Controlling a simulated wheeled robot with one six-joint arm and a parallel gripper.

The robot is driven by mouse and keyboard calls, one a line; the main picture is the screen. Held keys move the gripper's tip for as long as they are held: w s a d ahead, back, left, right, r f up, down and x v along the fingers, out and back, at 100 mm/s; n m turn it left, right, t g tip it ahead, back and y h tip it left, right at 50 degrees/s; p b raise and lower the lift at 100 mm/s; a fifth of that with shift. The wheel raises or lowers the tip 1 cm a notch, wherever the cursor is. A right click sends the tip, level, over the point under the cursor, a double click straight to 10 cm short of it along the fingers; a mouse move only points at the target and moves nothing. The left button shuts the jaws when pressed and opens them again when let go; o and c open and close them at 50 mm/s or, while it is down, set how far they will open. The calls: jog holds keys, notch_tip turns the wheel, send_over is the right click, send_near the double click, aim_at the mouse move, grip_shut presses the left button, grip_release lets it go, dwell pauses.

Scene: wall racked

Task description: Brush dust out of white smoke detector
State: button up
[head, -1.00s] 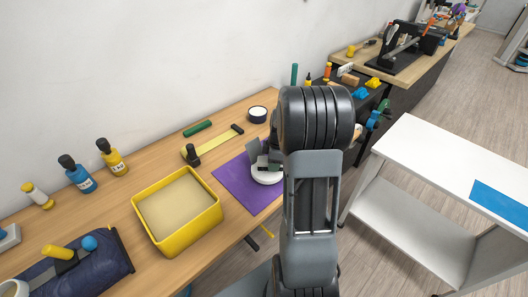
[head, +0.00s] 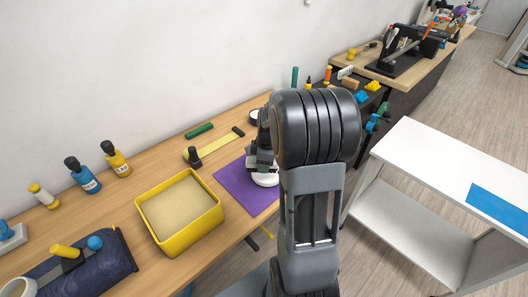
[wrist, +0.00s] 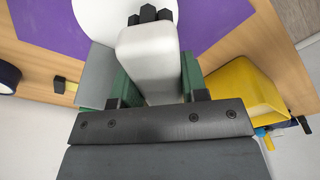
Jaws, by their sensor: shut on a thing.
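The white smoke detector (head: 266,180) sits on a purple mat (head: 236,186) on the wooden bench. My gripper (head: 262,158) is just above it in the head view and hides part of it. In the wrist view, my gripper (wrist: 156,82) is shut on a pale brush (wrist: 148,55) with a thick rounded body and black tufts at its end. The tufts lie over the edge of the detector (wrist: 110,15). I cannot tell whether they touch it. Dust is too small to make out.
A yellow bin (head: 148,218) with a tan filling stands left of the mat. A yellow strip tool (head: 212,147), a green cylinder (head: 199,130) and a round black-rimmed container (head: 255,115) lie behind. Several bottles line the wall. A white table (head: 440,170) stands at right.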

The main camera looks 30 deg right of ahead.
jog(key=shift+r+p, duration=0.95)
jog(key=shift+r, duration=0.8)
jog(key=shift+f, duration=0.15)
